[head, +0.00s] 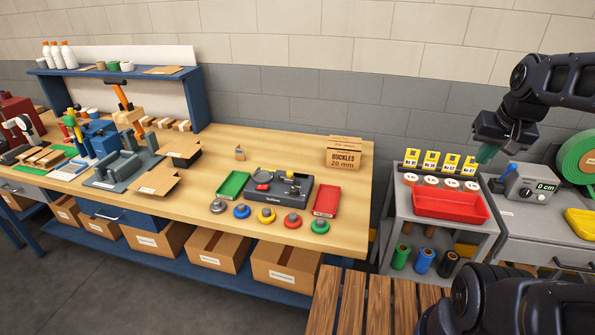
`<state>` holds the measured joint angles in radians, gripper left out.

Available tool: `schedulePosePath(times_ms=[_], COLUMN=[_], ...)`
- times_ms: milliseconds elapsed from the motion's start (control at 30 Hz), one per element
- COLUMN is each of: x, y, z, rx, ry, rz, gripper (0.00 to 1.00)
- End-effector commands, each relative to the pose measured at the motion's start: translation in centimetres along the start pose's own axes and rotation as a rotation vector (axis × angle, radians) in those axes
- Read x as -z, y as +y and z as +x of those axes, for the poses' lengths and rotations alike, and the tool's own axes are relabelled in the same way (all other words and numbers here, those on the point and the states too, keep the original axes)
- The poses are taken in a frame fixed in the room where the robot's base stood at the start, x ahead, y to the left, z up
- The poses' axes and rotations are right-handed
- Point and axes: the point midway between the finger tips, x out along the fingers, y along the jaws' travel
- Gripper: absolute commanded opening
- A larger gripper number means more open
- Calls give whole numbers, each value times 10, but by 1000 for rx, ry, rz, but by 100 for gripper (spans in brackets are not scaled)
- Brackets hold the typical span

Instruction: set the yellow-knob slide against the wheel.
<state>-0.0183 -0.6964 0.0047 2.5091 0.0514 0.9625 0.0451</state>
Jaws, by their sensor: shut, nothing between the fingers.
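No slide with a yellow knob can be made out for certain at this distance. A grey device (530,186) with a blue lever (508,171) and a display reading 0 cm stands on the right-hand bench. A large green roll (577,160) stands behind it at the right edge; I cannot tell which part is the wheel. My gripper (486,153) hangs at upper right, above the grey cart and left of the device. It is shut and empty, pointing downward, with teal-green fingertips, apart from everything below.
A red tray (450,207), white rolls and yellow cards (431,159) sit on the cart. A dark fixture (262,199) stands on the wooden bench (345,215) between green (233,185) and red trays, behind several coloured round pieces (266,216). A yellow tray (581,224) lies at far right.

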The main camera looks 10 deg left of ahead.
Motion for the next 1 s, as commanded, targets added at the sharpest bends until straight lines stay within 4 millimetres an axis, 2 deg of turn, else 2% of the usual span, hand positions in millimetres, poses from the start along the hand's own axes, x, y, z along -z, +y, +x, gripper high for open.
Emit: schedulePosePath(times_ms=[567, 1000], x=[68, 110], y=[-83, -157], z=[42, 88], rx=[177, 252], ry=[-228, -432], rz=[276, 501], gripper=[0, 0])
